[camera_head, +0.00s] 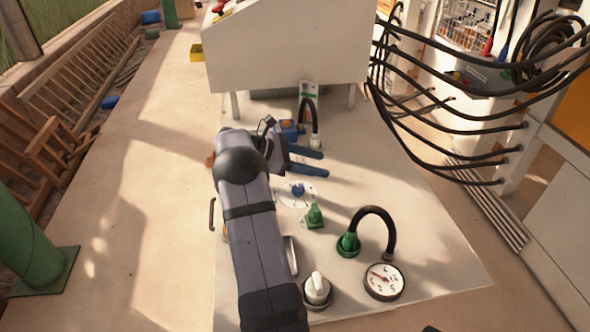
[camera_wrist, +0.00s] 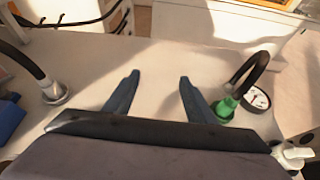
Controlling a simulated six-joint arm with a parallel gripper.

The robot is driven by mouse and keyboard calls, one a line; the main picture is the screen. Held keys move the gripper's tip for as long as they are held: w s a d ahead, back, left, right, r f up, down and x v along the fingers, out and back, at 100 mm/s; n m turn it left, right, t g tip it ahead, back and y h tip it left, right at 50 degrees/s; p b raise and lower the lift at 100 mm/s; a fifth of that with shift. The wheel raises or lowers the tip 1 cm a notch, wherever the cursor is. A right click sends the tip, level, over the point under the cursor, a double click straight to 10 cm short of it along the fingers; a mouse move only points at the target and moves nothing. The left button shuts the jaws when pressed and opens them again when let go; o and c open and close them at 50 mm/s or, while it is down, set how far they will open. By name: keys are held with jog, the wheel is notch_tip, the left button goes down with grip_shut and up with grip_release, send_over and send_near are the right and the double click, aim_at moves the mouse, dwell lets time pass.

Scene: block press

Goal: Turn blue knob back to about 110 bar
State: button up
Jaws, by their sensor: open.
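The blue knob (camera_head: 298,188) sits on a round white dial plate (camera_head: 285,199) on the white panel in the head view. My gripper (camera_head: 324,164) is above the panel, just behind the knob in the picture, apart from it. Its two blue fingers are spread with nothing between them; they also show in the wrist view (camera_wrist: 159,77), where I cannot make out the blue knob. The round white gauge (camera_head: 384,281) is at the front right and shows in the wrist view (camera_wrist: 258,98). Its needle points left and slightly up; the figures are too small to read.
A green fitting (camera_head: 348,243) with a black hose (camera_head: 389,228) stands beside the gauge. A smaller green piece (camera_head: 314,215) stands just in front of the dial. A white knob (camera_head: 317,288) is near the front edge. Cables (camera_head: 450,118) hang on the right.

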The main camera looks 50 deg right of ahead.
notch_tip(320, 180, up, 3)
jog(key=s+m+y+p, duration=0.1)
jog(key=s+y+p, duration=0.1)
jog(key=s, duration=0.1)
jog(key=n+t+y, duration=0.3)
jog(key=t+y, duration=0.1)
jog(key=t, duration=0.3)
send_near(298, 187)
jog(key=f, duration=0.1)
jog(key=shift+a+n, duration=0.1)
jog(key=shift+n, duration=0.6)
jog(key=shift+p+x, duration=0.4)
jog(key=shift+x, duration=3.25)
jog(key=shift+s+r, duration=0.1)
jog(key=shift+s, duration=0.05)
jog(key=shift+h, duration=0.3)
jog(key=c, duration=1)
